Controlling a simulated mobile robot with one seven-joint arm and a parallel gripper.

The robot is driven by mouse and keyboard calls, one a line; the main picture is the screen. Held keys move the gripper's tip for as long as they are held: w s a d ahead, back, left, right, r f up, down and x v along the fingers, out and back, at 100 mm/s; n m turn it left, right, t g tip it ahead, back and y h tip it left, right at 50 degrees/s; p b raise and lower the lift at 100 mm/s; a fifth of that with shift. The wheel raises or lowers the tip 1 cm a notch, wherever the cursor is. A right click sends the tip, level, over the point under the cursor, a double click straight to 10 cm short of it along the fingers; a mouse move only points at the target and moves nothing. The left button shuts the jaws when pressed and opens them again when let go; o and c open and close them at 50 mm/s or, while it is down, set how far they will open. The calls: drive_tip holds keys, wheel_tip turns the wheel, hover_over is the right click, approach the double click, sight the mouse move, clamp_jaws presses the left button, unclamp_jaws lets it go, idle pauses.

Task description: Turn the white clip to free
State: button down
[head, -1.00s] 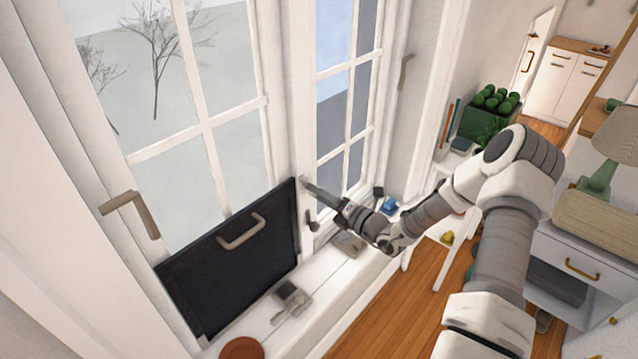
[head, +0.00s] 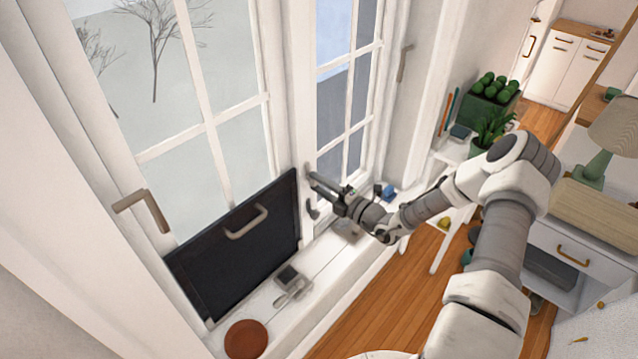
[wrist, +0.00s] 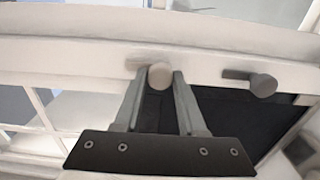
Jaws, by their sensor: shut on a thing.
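The white clip (wrist: 160,76) is a pale round knob on a short stub, mounted on the white window frame. In the wrist view it sits between the fingertips of my gripper (wrist: 159,82), which is shut on it. In the head view my gripper (head: 312,179) reaches the frame post between the two windows, and its fingers largely hide the white clip. A grey clip (wrist: 262,85) is on the same frame, to the right in the wrist view and apart from my fingers. It also shows just below my gripper in the head view (head: 312,209).
A black panel (head: 215,275) with a beige handle (head: 247,222) stands against the left window. The sill (head: 320,257) below holds a small grey device (head: 288,276) and a brown round disc (head: 246,339). A blue object (head: 388,192) lies beyond my wrist.

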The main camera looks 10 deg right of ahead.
drive_tip(key=c, duration=0.5)
unclamp_jaws()
drive_tip(key=v, duration=1.7)
drive_tip(key=shift+s+d, duration=0.1)
drive_tip(key=shift+s, duration=0.05)
